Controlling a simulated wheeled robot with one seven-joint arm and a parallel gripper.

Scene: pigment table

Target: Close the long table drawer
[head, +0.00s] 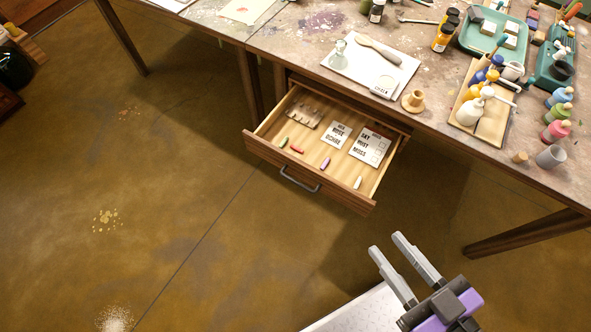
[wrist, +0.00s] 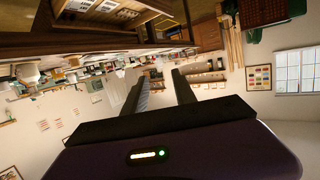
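The long table drawer (head: 274,165) stands pulled out from under the paint-stained table (head: 291,40) in the head view. It is wooden with a dark bar handle (head: 299,180) on its front. Inside lie two printed cards, several crayon-like sticks and a notched wooden piece. My gripper (head: 388,245) is at the lower right, apart from the drawer and in front of its right side. Its two grey fingers are spread with nothing between them. In the wrist view the fingers (wrist: 160,88) also stand apart and empty. A wooden drawer-like part shows at the top left there.
Bottles, a teal tray (head: 492,38), a wooden board (head: 482,112) and a white board with a brush (head: 370,65) crowd the tabletop. A table leg (head: 527,233) slants at the right. The floor (head: 190,215) left of and before the drawer is clear.

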